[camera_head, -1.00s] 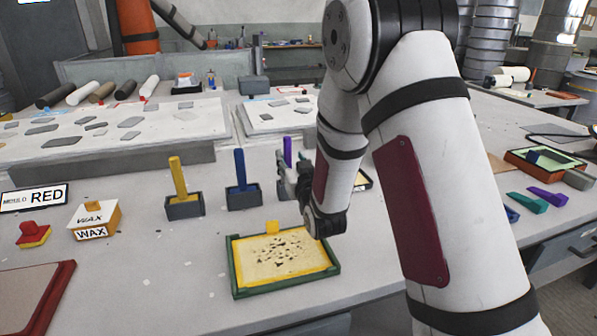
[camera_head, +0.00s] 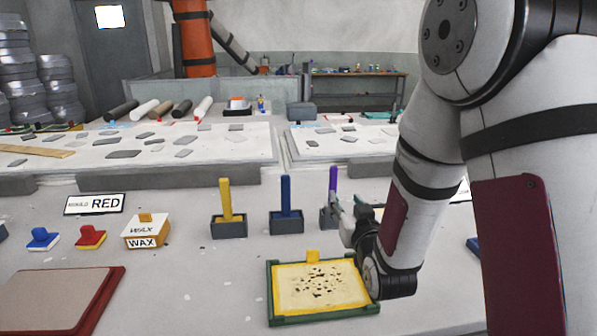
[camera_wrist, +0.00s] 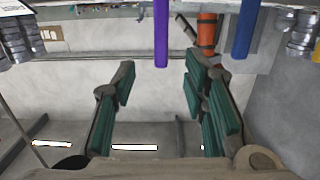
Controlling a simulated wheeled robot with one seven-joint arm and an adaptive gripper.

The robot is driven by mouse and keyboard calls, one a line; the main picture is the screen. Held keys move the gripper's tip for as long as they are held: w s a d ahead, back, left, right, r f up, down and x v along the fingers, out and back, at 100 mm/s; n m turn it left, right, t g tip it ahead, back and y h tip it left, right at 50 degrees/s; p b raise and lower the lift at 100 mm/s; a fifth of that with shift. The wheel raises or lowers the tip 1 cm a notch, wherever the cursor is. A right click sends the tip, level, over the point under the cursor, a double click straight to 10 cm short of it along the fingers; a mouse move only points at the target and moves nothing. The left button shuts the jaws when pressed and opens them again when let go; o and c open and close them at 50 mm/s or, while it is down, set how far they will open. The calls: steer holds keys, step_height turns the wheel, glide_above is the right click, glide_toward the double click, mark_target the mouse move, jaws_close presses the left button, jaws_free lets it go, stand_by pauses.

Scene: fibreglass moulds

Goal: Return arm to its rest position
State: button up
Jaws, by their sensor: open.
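My gripper (camera_head: 345,218) is open and empty, held above the table at the right end of the row of upright handles. In the wrist view, its two green-padded fingers (camera_wrist: 158,75) stand apart with nothing between them. A purple handle (camera_wrist: 161,35) shows beyond the fingers, and a blue handle (camera_wrist: 244,28) stands to its right. My forearm crosses the right side of the head view and hides part of the table. The wrist picture looks upside down, with the table along its top edge.
A green-framed yellow tray (camera_head: 316,309) lies just below my wrist. Yellow (camera_head: 226,200), blue (camera_head: 286,195) and purple (camera_head: 333,182) handles stand in grey bases.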

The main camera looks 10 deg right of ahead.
steer(key=s+r+g+p, duration=0.65)
steer(key=s+r, duration=0.45)
steer(key=s, duration=0.3)
steer(key=s+r+g+p, duration=0.2)
steer(key=s+r+g, duration=0.1)
steer(key=s, duration=1)
steer(key=s+r+g+p, duration=0.2)
steer(key=s+r+g, duration=0.1)
steer(key=s, duration=1)
steer(key=shift+s+r+g, duration=0.2)
steer(key=shift+g, duration=0.15)
